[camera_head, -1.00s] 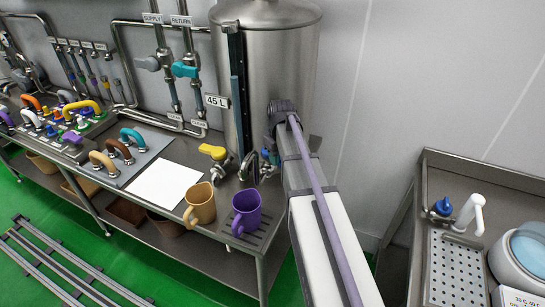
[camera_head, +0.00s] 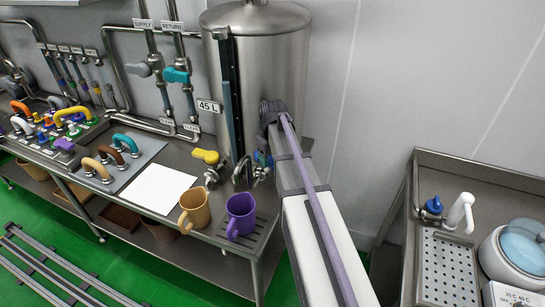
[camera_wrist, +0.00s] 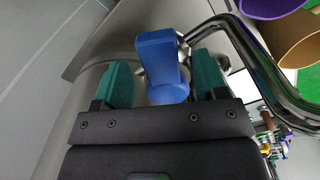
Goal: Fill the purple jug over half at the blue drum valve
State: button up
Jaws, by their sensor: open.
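The purple jug (camera_head: 240,215) stands upright on the drip grate (camera_head: 262,238) at the right end of the steel counter, below a curved steel spout (camera_head: 239,173). The jug's inside is too dark to tell any contents. The blue drum valve handle (camera_head: 264,159) is at the foot of the steel drum (camera_head: 265,75), partly hidden by my arm. In the wrist view, the blue handle (camera_wrist: 158,60) sits between the teal fingers of my open gripper (camera_wrist: 163,82), with gaps on both sides. The purple jug (camera_wrist: 270,6) shows at the top right corner there.
A tan jug (camera_head: 195,207) stands left of the purple jug. A yellow valve (camera_head: 206,156) is left of the spout. A white sheet (camera_head: 160,188) lies on the counter. The curved spout pipe (camera_wrist: 245,60) passes close to the right finger. A sink unit (camera_head: 420,245) stands at right.

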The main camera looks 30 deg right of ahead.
notch_tip(320, 180, up, 9)
jog(key=p, duration=0.8)
jog(key=shift+r, duration=0.2)
jog(key=s+a+f+m+b, duration=0.1)
jog(key=s+a+f+b, duration=0.5)
jog(key=s+a, duration=0.2)
jog(key=s+a+f+m+b, duration=0.1)
jog(key=s+a+f+b, duration=0.5)
jog(key=s+a, duration=0.2)
jog(key=shift+s+a+f, duration=0.2)
jog(key=shift+a, duration=0.75)
dwell(4.0)
